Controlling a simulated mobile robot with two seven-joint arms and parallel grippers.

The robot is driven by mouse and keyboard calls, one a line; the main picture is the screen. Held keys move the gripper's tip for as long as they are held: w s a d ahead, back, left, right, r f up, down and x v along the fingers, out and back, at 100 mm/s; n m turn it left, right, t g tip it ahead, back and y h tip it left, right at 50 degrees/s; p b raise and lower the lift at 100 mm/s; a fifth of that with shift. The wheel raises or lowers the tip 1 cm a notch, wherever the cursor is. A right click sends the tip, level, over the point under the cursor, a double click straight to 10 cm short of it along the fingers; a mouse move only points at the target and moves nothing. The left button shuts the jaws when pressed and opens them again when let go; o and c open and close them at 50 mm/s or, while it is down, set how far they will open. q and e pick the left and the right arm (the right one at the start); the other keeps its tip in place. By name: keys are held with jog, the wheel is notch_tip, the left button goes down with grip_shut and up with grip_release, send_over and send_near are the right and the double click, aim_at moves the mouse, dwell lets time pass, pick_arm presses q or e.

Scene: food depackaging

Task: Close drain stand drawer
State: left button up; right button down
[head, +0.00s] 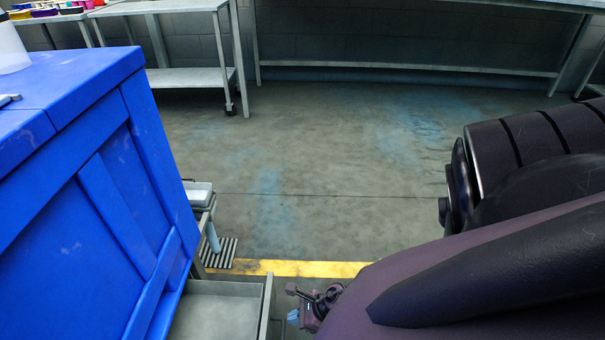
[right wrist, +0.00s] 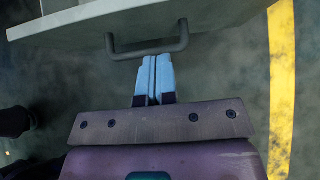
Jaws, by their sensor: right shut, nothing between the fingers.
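The drain stand drawer (head: 217,308) is a grey metal tray at the bottom of the head view, pulled out from below a large blue container. Its front panel and dark bar handle (right wrist: 148,47) show at the top of the right wrist view. My right gripper (head: 293,317) is at the right of the drawer's front in the head view. In the right wrist view its light blue fingers (right wrist: 155,62) are together, empty, with the tips at the handle. I cannot tell whether they touch it. My left gripper is not in view.
The large blue container (head: 90,190) fills the left side of the head view. A small pale tray (head: 199,193) and a floor grate (head: 222,254) are beside it. A yellow line (head: 300,268) crosses the floor. Open floor lies beyond, with metal tables (head: 190,77) at the back.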

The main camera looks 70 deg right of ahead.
aim_at(268, 322)
jog(key=w, duration=0.1)
jog(key=w+a, duration=0.1)
jog(key=w, duration=0.1)
jog(key=w+f, duration=0.1)
jog(key=shift+w+a, duration=0.15)
jog(key=shift+a, duration=0.2)
jog(key=shift+w+a+f, duration=0.2)
jog(key=shift+w, duration=0.2)
pick_arm(q)
jog(key=shift+p, duration=0.3)
